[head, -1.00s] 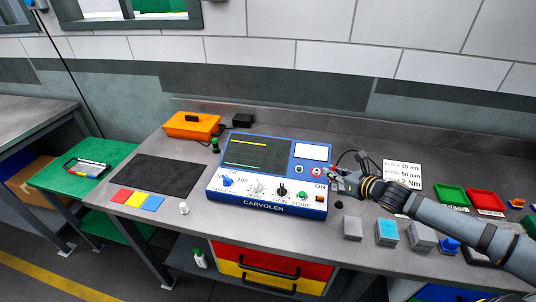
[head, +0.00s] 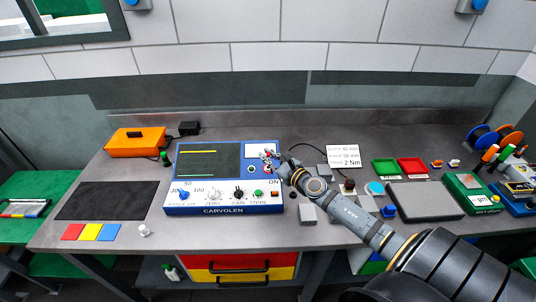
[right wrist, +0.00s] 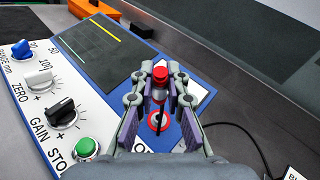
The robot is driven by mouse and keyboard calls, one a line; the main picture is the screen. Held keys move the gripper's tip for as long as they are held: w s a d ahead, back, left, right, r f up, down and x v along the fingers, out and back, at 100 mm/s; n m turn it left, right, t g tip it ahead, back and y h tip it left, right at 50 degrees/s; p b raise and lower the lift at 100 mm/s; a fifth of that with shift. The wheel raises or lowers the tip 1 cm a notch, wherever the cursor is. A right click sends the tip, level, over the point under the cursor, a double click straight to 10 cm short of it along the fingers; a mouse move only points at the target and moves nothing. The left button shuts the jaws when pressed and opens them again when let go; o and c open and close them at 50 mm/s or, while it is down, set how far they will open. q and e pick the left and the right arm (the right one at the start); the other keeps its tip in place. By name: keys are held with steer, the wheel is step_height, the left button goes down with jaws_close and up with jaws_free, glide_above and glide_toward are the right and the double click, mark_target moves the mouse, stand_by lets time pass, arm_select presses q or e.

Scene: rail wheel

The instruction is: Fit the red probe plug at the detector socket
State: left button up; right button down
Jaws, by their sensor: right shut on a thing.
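The blue and white detector (head: 223,178), marked CARVOLEN, stands on the grey bench. My right gripper (head: 270,158) is over the right part of its face. In the right wrist view, my right gripper (right wrist: 160,88) is shut on the red probe plug (right wrist: 160,73), held between its fingertips. A red-ringed socket (right wrist: 157,122) shows between the fingers on the panel, close to the plug. I cannot tell whether the plug's tip is in it. In the head view, the gripper mostly hides plug and socket. My left gripper is not in view.
Knobs and a green button (right wrist: 84,148) stand out from the detector's face. A black cable (right wrist: 245,135) runs beside it. A white torque card (head: 342,156), grey blocks and red and green trays (head: 412,166) lie to the right. An orange case (head: 137,142) sits left.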

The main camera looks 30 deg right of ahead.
steer(key=shift+f, duration=0.1)
steer(key=shift+w+d+f+b, duration=0.1)
steer(key=shift+f+b, duration=0.35)
steer(key=shift+b, duration=0.1)
steer(key=shift+w+d+f+b, duration=0.1)
steer(key=shift+f+b, duration=0.3)
steer(key=shift+b, duration=0.1)
steer(key=f+b, duration=0.1)
steer(key=w+f+b, duration=0.1)
steer(key=b, duration=0.1)
steer(key=shift+w+d+f, duration=0.15)
steer(key=shift+d+f, duration=0.2)
steer(key=shift+f, duration=0.05)
steer(key=shift+w+d+f+b, duration=0.15)
steer(key=shift+f+b, duration=0.4)
steer(key=shift+b, duration=0.1)
steer(key=shift+w+d+f+b, duration=0.1)
steer(key=shift+w+f+b, duration=0.05)
steer(key=shift+f+b, duration=0.4)
steer(key=shift+r, duration=0.1)
steer(key=c, duration=1.3)
jaws_free()
steer(key=shift+w, duration=0.1)
